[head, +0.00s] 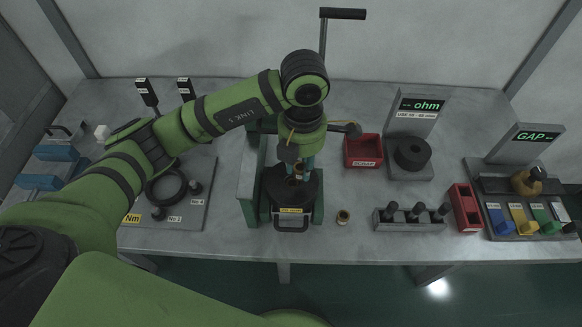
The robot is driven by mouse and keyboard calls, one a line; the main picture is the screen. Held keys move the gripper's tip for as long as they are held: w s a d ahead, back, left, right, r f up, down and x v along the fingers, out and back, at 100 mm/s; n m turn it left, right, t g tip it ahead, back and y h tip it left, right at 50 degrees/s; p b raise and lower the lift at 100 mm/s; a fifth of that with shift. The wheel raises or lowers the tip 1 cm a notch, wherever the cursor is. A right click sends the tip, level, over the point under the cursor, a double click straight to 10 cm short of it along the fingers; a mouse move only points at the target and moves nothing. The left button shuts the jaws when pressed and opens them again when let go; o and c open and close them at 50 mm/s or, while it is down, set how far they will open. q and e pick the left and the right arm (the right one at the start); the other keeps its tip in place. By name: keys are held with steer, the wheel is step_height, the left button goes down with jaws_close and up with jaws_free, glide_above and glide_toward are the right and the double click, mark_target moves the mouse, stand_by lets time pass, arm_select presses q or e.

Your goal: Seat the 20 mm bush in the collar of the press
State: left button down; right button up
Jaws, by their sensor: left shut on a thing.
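The press (248,190) is a green-framed machine at the middle of the bench, with a dark collar area (285,187) at its centre and a long lever handle (342,14) up at the back. My left gripper (298,172) points down over the collar, shut on a small brownish bush (299,168). The bush is partly hidden by the fingers. I cannot read its size, nor tell whether it touches the collar. My right gripper is not in view.
A rack with several dark pins (411,219), another red bin (466,208) and a GAP station (527,190) lie further right. A board with a black ring (166,187) is left.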

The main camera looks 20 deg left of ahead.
mark_target(292, 183)
arm_select(q)
steer(key=shift+w+a+f, duration=0.15)
steer(key=shift+a+f, duration=0.1)
steer(key=shift+a, duration=0.2)
steer(key=shift+w+a+f, duration=0.1)
steer(key=shift+a+f, duration=0.15)
steer(key=shift+a, duration=0.2)
steer(key=shift+a+f+p, duration=0.1)
steer(key=shift+f+p, duration=0.15)
steer(key=shift+p, duration=0.1)
step_height(292, 183, down, 3)
steer(key=shift+f+p, duration=0.15)
steer(key=shift+p, duration=0.55)
steer(key=shift+f, duration=0.2)
steer(key=shift+f, duration=0.1)
steer(key=shift+f+b, duration=0.15)
steer(key=shift+b, duration=0.15)
steer(key=c, duration=1)
jaws_free()
